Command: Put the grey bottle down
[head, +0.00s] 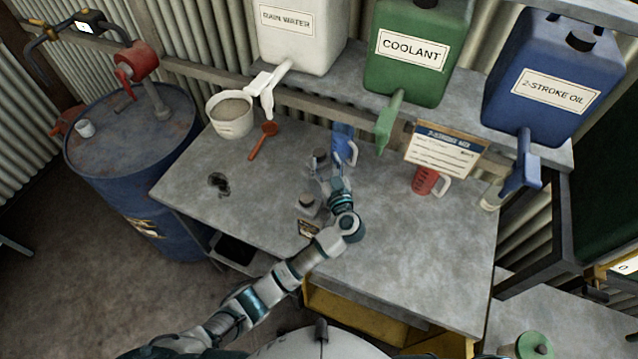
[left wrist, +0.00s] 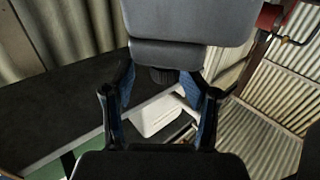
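The grey bottle (head: 320,163) is near the back middle of the bench (head: 400,255), just left of the blue jug (head: 343,145). My left gripper (head: 330,172) reaches it from the front right. In the left wrist view the grey bottle (left wrist: 190,20) fills the top centre, with its dark cap pointing down the picture. The fingers of my left gripper (left wrist: 163,82) lie on both sides of its narrower part and appear closed on it. The bottle's base is hidden, so I cannot tell whether it touches the bench. My right gripper is not in view.
A second grey container (head: 308,206) stands in front of the bottle. A white bucket (head: 232,116) and orange scoop (head: 263,140) are left; a red jug (head: 426,180) and sign (head: 445,148) are right. Jerrycans stand on the shelf behind. The bench's right front is clear.

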